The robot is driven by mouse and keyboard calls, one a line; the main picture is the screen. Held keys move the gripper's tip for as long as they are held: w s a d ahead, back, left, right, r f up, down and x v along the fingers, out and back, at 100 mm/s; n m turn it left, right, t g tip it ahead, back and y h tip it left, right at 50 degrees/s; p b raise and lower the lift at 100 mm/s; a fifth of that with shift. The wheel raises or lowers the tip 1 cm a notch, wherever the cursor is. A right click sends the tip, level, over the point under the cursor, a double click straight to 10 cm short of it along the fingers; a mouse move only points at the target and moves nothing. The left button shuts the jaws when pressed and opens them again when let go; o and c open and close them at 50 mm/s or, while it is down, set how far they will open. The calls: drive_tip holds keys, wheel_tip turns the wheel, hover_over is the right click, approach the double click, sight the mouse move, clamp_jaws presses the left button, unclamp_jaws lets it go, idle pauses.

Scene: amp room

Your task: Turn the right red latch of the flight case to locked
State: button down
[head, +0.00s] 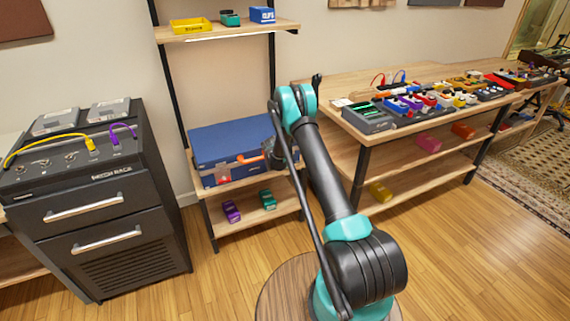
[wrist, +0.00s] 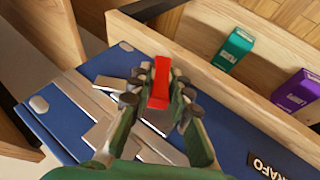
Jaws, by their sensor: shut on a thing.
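The blue flight case (head: 215,145) lies on a wooden shelf, with its lid down. Its right red latch (head: 248,158) is at the front right of the case, beside my gripper (head: 268,153). In the wrist view the red latch (wrist: 160,82) stands between the fingertips of my gripper (wrist: 158,94), which are shut on it. The latch runs nearly along the line of the fingers. A second orange-red latch (head: 222,173) shows further left on the case front. The fingers hide the lower part of the held latch.
A purple pedal (head: 231,211) and a green pedal (head: 267,199) sit on the shelf below. A wooden table with pedals (head: 410,103) stands to the right, and a black rack (head: 95,200) to the left. Open floor lies in front.

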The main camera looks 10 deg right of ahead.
idle(0.4)
drive_tip(key=c, duration=1.4)
unclamp_jaws()
drive_tip(key=v, duration=1.2)
